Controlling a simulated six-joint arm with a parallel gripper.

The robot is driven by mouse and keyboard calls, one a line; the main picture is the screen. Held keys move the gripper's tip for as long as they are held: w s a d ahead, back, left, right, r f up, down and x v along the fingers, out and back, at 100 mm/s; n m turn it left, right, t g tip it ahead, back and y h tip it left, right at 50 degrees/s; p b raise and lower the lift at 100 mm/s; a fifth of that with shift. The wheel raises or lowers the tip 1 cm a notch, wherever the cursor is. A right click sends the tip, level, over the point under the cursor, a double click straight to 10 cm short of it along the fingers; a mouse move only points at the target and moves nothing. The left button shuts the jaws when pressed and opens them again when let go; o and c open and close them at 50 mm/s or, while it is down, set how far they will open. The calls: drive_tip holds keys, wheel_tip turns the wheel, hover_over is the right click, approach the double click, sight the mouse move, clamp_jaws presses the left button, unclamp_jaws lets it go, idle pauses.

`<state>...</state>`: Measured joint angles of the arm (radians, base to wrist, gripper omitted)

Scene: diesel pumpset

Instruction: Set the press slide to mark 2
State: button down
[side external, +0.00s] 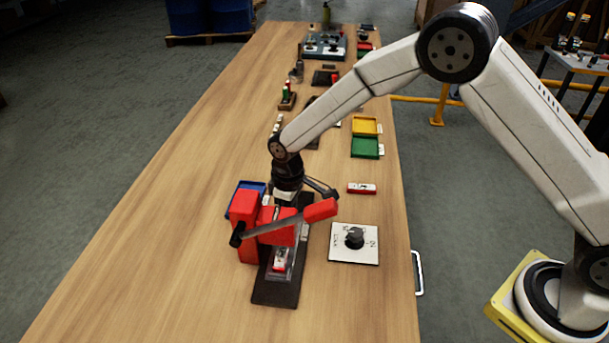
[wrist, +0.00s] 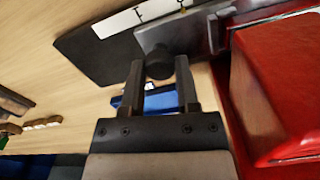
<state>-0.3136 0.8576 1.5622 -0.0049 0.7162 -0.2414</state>
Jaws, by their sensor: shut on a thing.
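The red press (side external: 245,212) stands on a dark base plate (side external: 272,292) on the wooden bench, with a red-handled lever (side external: 320,210) across it. My gripper (side external: 287,202) reaches down just behind the press, its fingers partly hidden by it. In the wrist view, the two fingers of my gripper (wrist: 160,78) are closed around a dark round knob (wrist: 159,64) on the grey press slide (wrist: 190,32). A white scale strip (wrist: 135,20) with dark marks lies beside the slide. Its numbers cannot be read. The red press body (wrist: 275,95) is close on the right.
A white dial plate with a black knob (side external: 354,238) is right of the press. A red-and-white block (side external: 361,188), green tray (side external: 365,148) and yellow tray (side external: 366,125) lie farther back. A blue tray (side external: 240,187) is behind the press. The bench's left side is clear.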

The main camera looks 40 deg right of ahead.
drive_tip(key=shift+s+a, duration=0.2)
drive_tip(key=c, duration=0.5)
unclamp_jaws()
drive_tip(key=shift+o, duration=0.8)
drive_tip(key=shift+r, duration=3.9)
drive_tip(key=shift+d, duration=0.1)
drive_tip(key=shift+s+d+r, duration=0.2)
drive_tip(key=shift+s+d, duration=0.1)
drive_tip(key=shift+d, duration=0.15)
drive_tip(key=s+d+r+m+t, duration=0.1)
drive_tip(key=s+d+m, duration=0.2)
drive_tip(key=s+d, duration=0.4)
drive_tip(key=s+d+r+m+t, duration=0.1)
drive_tip(key=s+d+m, duration=0.2)
drive_tip(key=s+d, duration=0.5)
drive_tip(key=s, duration=0.4)
drive_tip(key=shift+s+t, duration=0.15)
drive_tip(key=shift+t, duration=0.15)
